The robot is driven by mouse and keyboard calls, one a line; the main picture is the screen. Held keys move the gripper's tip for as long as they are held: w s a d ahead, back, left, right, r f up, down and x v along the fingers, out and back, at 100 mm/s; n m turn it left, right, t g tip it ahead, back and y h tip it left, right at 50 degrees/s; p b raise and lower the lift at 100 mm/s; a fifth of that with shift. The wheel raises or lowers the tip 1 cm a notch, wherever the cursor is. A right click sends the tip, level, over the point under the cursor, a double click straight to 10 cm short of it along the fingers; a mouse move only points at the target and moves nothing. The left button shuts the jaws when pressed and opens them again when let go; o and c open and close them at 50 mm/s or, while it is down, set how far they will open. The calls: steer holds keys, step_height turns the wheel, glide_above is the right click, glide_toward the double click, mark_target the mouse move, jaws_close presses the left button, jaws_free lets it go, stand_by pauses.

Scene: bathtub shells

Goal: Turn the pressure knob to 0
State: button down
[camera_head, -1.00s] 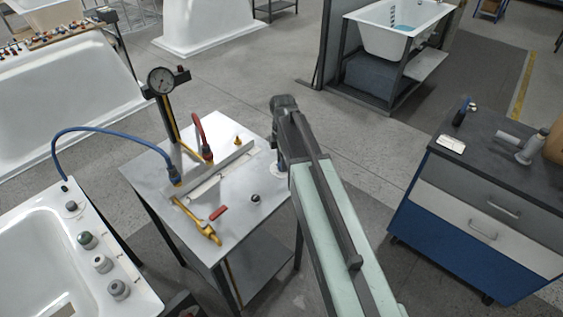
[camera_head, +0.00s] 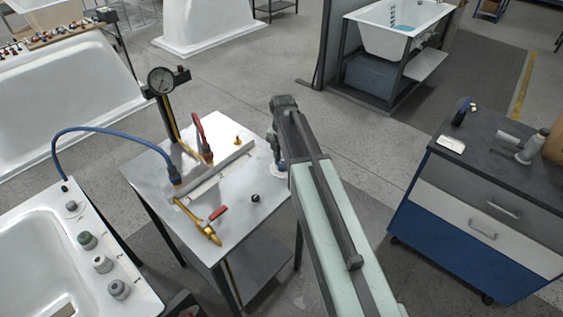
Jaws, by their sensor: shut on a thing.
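A metal-topped table (camera_head: 232,222) stands left of centre. At its right edge, a round whitish-blue dial (camera_head: 279,173) shows below my gripper (camera_head: 277,158). My gripper points down and is shut on what appears to be the pressure knob over this dial; the knob itself is mostly hidden by the jaws and arm. The dial's marks are too small to read. A round pressure gauge (camera_head: 161,80) stands on a post at the back of the table; its reading is not legible.
A red-handled yellow valve (camera_head: 211,227), a small black knob (camera_head: 255,198), a red hose (camera_head: 199,130) and a blue hose (camera_head: 95,128) are on the table. A white tub (camera_head: 28,262) stands left, a blue drawer cabinet (camera_head: 450,235) right. Floor between is clear.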

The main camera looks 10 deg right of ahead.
mark_target(282, 164)
steer(key=shift+s, duration=0.15)
steer(key=c, duration=1)
jaws_free()
step_height(282, 164, up, 8)
steer(key=p, duration=0.8)
steer(key=shift+f, duration=0.1)
